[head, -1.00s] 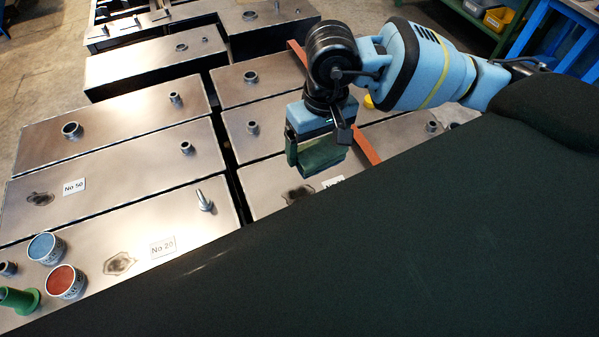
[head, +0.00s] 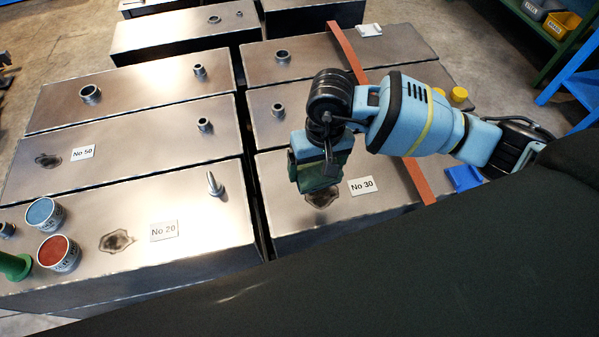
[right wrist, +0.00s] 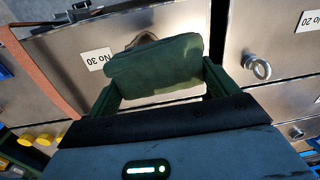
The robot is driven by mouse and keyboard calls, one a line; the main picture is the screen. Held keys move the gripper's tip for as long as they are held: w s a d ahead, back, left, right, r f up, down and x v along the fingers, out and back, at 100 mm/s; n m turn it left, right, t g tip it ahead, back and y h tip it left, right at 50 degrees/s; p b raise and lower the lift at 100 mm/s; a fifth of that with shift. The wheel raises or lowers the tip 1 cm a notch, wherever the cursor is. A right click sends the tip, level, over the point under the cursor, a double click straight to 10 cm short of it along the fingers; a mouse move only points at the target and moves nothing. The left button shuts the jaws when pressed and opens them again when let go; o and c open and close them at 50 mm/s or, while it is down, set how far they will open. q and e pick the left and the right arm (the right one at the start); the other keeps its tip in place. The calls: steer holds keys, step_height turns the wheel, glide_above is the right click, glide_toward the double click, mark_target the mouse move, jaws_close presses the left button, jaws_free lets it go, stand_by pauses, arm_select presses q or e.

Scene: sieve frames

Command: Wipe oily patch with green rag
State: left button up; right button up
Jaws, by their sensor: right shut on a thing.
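My right gripper (head: 318,185) is shut on the green rag (right wrist: 155,68), a thick folded pad held between the two fingers. In the head view the rag (head: 316,181) overlaps the upper part of the dark oily patch by the No 30 label (head: 322,200). In the right wrist view this patch (right wrist: 142,39) shows partly behind the rag. I cannot tell whether the rag touches the metal. Other dark patches lie by the No 20 label (head: 117,241) and the No 50 label (head: 47,160). My left gripper is out of view.
An upright bolt (head: 214,184) and short pipe stubs (head: 90,93) rise from the metal boxes. A red tin (head: 58,253), a blue tin (head: 44,213) and a green object (head: 14,266) stand at the left.

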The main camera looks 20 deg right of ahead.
step_height(320, 180, down, 6)
steer(key=w+a+b, duration=0.1)
steer(key=w+a, duration=0.1)
steer(key=shift+r, duration=0.25)
